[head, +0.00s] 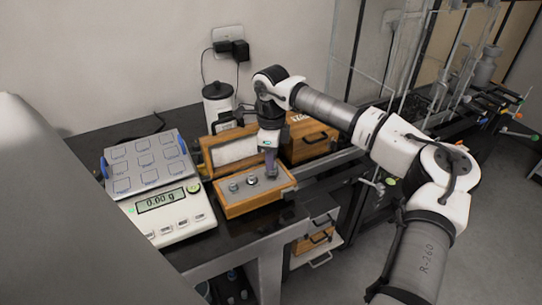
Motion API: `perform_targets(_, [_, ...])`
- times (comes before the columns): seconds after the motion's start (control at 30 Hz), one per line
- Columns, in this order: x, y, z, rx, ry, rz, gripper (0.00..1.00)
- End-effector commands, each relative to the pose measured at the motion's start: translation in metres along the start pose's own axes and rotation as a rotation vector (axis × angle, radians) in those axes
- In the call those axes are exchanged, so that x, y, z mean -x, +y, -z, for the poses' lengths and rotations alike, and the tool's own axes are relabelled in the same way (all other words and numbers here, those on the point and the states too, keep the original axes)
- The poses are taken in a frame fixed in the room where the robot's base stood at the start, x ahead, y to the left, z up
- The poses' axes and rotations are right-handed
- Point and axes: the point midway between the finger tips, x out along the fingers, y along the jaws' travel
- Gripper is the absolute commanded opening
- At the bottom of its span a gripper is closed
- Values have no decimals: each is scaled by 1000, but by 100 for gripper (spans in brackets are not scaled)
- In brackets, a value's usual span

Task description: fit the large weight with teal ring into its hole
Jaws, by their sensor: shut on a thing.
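The open wooden weight box (262,203) stands on the dark table, with a grey insert inside and its lid (232,151) raised at the back. A small silver weight (234,186) and a larger silver weight (252,180) sit in the insert. My gripper (271,174) points down over the right part of the box, close to the insert. It is shut on a weight, mostly hidden by the fingers. No teal ring can be made out at this size, and the hole below is hidden too.
A closed wooden box (308,140) is right behind my gripper. A white canister (218,105) stands at the wall.

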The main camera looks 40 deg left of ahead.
Motion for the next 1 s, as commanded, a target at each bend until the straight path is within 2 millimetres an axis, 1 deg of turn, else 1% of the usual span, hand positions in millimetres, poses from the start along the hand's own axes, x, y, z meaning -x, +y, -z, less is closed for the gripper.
perform_targets(0.8, [-26, 0, 0, 0, 0, 0, 0])
perform_targets(1.0, [-28, 0, 0, 0, 0, 0, 0])
